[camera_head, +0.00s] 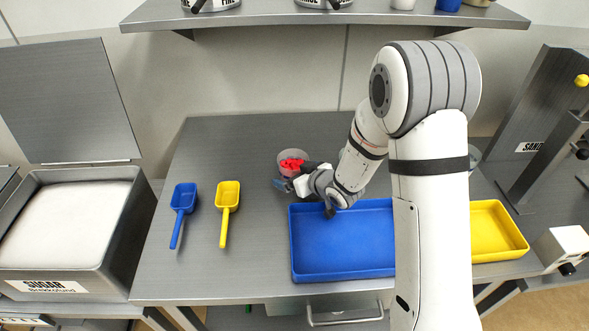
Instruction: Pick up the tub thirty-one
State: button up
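A small grey round tub (284,156) with red pieces inside stands on the steel table, just above the blue tray. No number on it is readable, so I cannot tell whether it is tub thirty-one. My gripper (288,183) is at the tub's lower side, close to it. The fingers are small and partly hidden by the wrist, so I cannot tell whether they are open or touch the tub. Another grey round thing (475,155) shows partly behind my arm at the right.
A blue tray (325,275) and a yellow tray (497,252) lie partly behind my arm. A blue scoop (183,198) and a yellow scoop (227,197) lie at the left. A sugar bin (112,245) stands farther left. A shelf (260,14) hangs above the table.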

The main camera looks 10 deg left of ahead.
jog(key=shift+c, duration=0.6)
jog(key=c, duration=1.1)
jog(key=shift+c, duration=0.2)
